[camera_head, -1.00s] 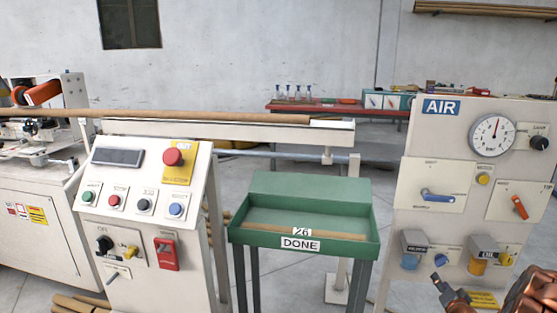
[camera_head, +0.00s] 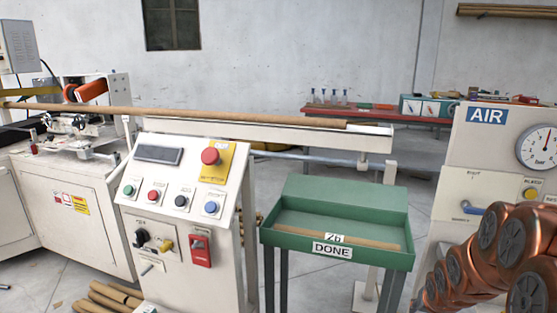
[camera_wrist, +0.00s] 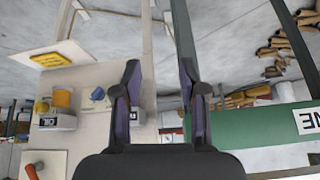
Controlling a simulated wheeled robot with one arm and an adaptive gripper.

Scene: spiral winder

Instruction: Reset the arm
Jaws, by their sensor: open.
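My gripper (camera_wrist: 161,85) shows in the wrist view with its two dark fingers apart and nothing between them. It is outside the head view, where only copper-coloured links of my arm (camera_head: 495,262) fill the lower right corner. In the wrist view the scene is upside down. The fingers point between the pale air panel (camera_wrist: 112,68) on the left and the green tray (camera_wrist: 270,126) on the right. No contact with either shows.
In the head view, my arm covers part of the AIR panel (camera_head: 478,140). The green DONE tray (camera_head: 345,192) holds a brown tube (camera_head: 365,242). A button console (camera_head: 180,215) stands left of it. A long tube (camera_head: 220,116) lies along the winder's rail (camera_head: 290,135).

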